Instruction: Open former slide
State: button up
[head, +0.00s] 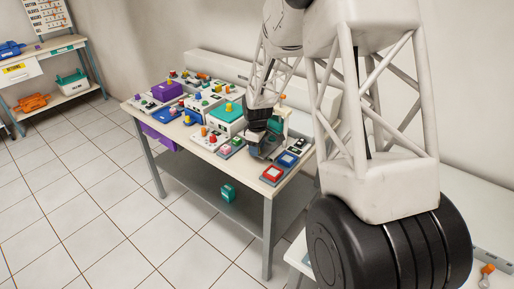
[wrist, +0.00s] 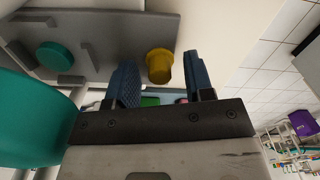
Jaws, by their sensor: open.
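In the wrist view, my gripper (wrist: 161,80) has its two blue ridged fingers spread apart. A yellow knob (wrist: 158,64) shows in the gap between them, nearer the left finger; I cannot tell whether either finger touches it. Behind it is a grey plate (wrist: 110,28) with raised bars and a round teal button (wrist: 55,56). I cannot tell for sure which part is the former slide. In the head view, my gripper (head: 266,146) is low over the right part of the workbench, and its fingertips are hard to make out.
The workbench (head: 172,131) is crowded with a purple box (head: 167,91), a teal-topped unit (head: 226,112), a red button box (head: 272,174) and a blue one (head: 288,160). A large teal surface (wrist: 28,125) is close at left in the wrist view. Tiled floor is clear in front.

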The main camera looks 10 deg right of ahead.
jog(key=shift+f, duration=0.15)
grip_shut()
dwell(0.4)
jog(key=s+a, duration=0.6)
jog(key=shift+s+a, duration=0.1)
jog(key=shift+a, duration=0.1)
grip_release()
dwell(0.3)
